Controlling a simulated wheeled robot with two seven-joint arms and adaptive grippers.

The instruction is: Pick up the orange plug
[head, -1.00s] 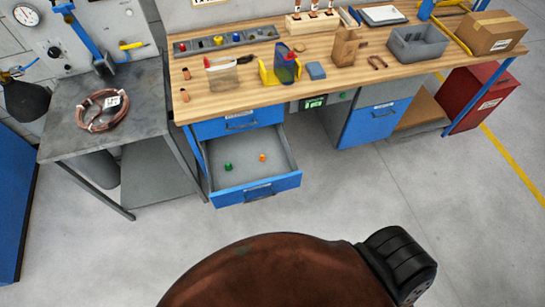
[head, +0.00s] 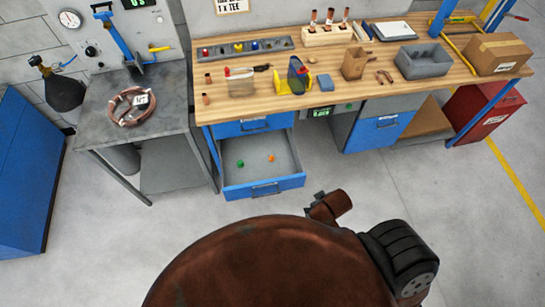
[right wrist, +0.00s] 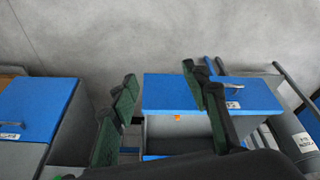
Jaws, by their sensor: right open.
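The small orange plug (head: 271,157) lies on the floor of the open drawer (head: 262,190) under the workbench, right of a small green plug (head: 240,163). In the right wrist view a small orange spot, apparently the orange plug (right wrist: 178,117), shows in the drawer between the fingers. My right gripper (right wrist: 160,74) is open, with nothing between its dark green finger pads. My left gripper is in neither current view.
The wooden workbench (head: 350,95) above the drawer carries tools, a grey bin (head: 422,60) and a cardboard box (head: 497,53). A grey metal table (head: 95,128) with a copper coil (head: 131,106) stands left of the drawer. The floor in front is clear.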

